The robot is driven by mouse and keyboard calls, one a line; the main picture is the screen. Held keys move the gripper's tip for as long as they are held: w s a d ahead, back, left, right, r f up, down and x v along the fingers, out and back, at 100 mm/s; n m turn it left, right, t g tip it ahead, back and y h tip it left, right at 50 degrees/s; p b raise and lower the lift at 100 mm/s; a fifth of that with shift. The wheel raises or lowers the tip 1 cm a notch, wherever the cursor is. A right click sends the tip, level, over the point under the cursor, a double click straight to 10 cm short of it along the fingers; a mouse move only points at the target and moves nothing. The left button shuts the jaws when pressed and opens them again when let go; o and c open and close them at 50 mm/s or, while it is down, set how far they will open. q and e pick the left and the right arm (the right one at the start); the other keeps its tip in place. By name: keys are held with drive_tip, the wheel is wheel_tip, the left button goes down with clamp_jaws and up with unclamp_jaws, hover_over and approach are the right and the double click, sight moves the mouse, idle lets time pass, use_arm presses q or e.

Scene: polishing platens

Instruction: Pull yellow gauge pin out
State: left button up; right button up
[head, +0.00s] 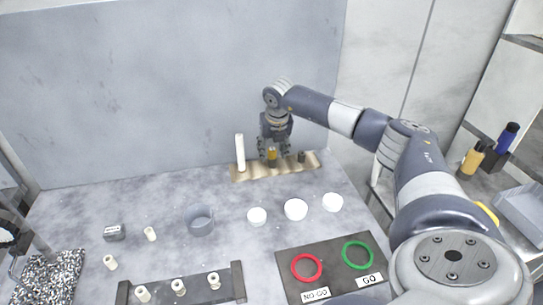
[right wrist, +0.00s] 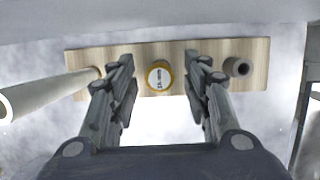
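The yellow gauge pin (head: 272,153) stands upright in a wooden block (head: 249,174) at the back of the table. In the right wrist view the pin (right wrist: 159,76) shows from above as a yellow ring with a pale, marked top. My right gripper (head: 272,150) is over the block. In the right wrist view its two fingers (right wrist: 158,80) are spread on either side of the pin, with a gap to it on both sides.
A tall white rod (head: 240,153) and a short dark pin (head: 301,157) flank the yellow pin in the block. White round pieces (head: 296,209), a grey cup (head: 200,220) and a NO-GO/GO mat (head: 333,277) lie nearer. A wall stands close behind the block.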

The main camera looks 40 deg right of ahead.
sight(273, 150)
drive_tip(key=c, duration=0.9)
drive_tip(key=shift+r, duration=0.1)
drive_tip(key=shift+r+p, duration=2.35)
drive_tip(key=shift+r, duration=0.85)
